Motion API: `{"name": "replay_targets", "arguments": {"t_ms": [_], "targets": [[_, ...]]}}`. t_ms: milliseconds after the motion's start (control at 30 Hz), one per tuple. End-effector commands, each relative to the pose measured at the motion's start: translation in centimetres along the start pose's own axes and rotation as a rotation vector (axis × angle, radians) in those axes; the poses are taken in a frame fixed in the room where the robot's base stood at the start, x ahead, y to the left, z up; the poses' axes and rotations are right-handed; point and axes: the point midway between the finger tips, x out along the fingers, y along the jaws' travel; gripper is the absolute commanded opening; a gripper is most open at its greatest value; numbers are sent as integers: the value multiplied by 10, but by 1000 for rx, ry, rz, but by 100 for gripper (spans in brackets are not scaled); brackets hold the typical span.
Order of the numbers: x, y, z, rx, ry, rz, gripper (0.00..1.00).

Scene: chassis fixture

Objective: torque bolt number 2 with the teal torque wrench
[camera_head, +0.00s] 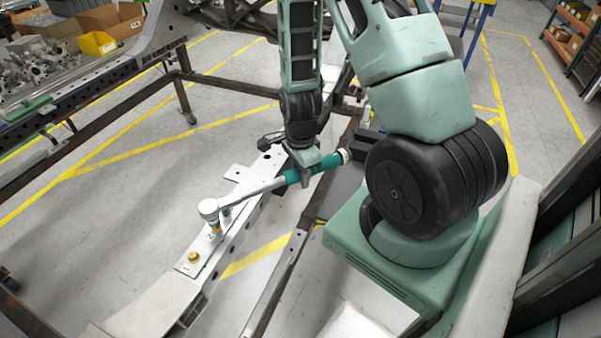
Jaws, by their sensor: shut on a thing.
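My gripper (305,172) is shut on the teal handle of the torque wrench (328,163). The wrench's grey shaft reaches left and toward the front, and its round silver head is over the pale chassis rail. A brass-coloured bolt (215,231) shows just under the head. I cannot tell whether the socket is fully seated on it. Another brass bolt (193,257) stands uncovered on the rail plate, nearer the front. The bolt numbers are too small to read, so I cannot tell which is number 2.
The pale chassis rail (160,308) runs from front left toward the middle, on a dark steel frame. A bench with metal parts (45,68) and a yellow bin (97,43) are at the back left. Grey floor with yellow lines is open around the frame.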

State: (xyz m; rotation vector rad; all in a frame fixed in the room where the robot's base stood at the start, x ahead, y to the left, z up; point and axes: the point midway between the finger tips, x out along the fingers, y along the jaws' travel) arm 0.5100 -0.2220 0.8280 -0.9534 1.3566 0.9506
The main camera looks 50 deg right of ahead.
Motion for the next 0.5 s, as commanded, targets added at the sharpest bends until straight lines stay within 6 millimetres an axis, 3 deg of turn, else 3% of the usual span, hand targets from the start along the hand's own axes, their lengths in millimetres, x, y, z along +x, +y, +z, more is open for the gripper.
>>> {"name": "replay_targets", "arguments": {"t_ms": [500], "targets": [[-8, 0, 0, 0, 0, -1, 0]]}}
